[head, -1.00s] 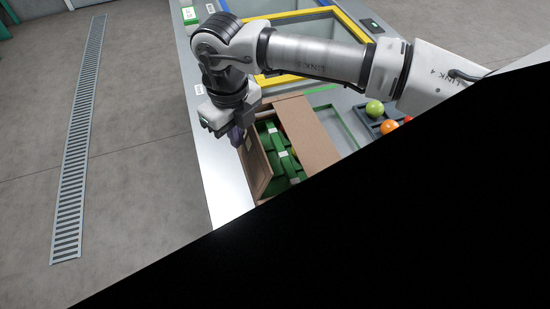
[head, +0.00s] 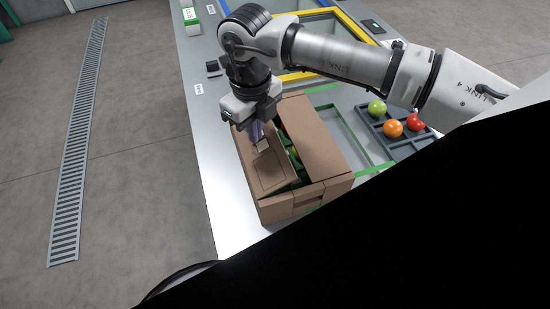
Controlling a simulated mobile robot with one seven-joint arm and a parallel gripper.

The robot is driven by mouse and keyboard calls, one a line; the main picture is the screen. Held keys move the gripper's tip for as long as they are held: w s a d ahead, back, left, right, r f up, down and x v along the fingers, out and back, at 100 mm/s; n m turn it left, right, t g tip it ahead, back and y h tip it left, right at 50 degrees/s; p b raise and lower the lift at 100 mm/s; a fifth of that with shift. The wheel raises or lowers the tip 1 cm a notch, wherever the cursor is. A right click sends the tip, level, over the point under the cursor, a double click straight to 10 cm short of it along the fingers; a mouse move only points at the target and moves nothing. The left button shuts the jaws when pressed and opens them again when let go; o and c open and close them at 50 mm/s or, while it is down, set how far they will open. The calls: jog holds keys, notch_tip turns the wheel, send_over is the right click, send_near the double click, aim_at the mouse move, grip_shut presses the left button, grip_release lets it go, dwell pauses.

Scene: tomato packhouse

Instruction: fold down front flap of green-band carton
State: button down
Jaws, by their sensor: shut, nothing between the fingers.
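The brown carton (head: 292,205) stands on the grey bench. Its left flap (head: 268,172) leans inward over the opening, sloping down rather than flat. Its right flap (head: 314,140) lies over the right side. Between them a narrow gap shows green contents (head: 296,160) and a bit of red. My gripper (head: 258,143) points down at the left flap, its fingers shut and empty, at or very near the flap's upper face. A small pale label (head: 262,146) shows beside the fingertips. Whether the fingers press on the flap cannot be told.
A dark tray (head: 402,142) with green, orange and red tomatoes stands right of the carton. A green outlined frame (head: 362,140) lies between them. Yellow- and blue-rimmed bins (head: 290,78) are behind my arm. My black body hides the lower right.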

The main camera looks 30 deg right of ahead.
jog(key=shift+s+d+f+b, duration=0.1)
jog(key=shift+d+f+b, duration=0.35)
jog(key=shift+f+b, duration=0.2)
jog(key=shift+s+d+f+b, duration=0.1)
jog(key=shift+d+f+b, duration=0.3)
jog(key=shift+f+b, duration=0.25)
jog(key=shift+r, duration=0.2)
jog(key=shift+r+p, duration=2.45)
jog(key=shift+r, duration=1.6)
